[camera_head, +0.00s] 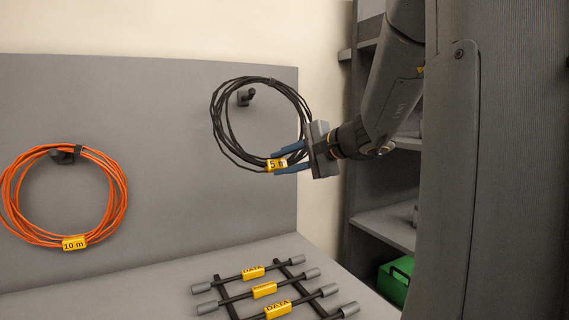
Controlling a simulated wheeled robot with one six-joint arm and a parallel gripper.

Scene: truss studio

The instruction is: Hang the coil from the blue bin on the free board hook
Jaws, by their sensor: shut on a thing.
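A black cable coil (223,142) with a yellow "5 m" tag is held upright in front of the grey board (170,90). My gripper (278,162) is shut on the coil at its lower right, beside the tag. A dark board hook (245,97) shows through the coil's opening, near its upper inside edge. I cannot tell from this one view whether the coil is around the hook or in front of it. The blue bin is not in view.
An orange coil (121,190) tagged "10 m" hangs on another hook (63,155) at the left. Several rods with yellow tags (264,290) lie on a black rack on the bench (140,290). Grey shelves (385,225) with a green bin (396,280) stand at the right.

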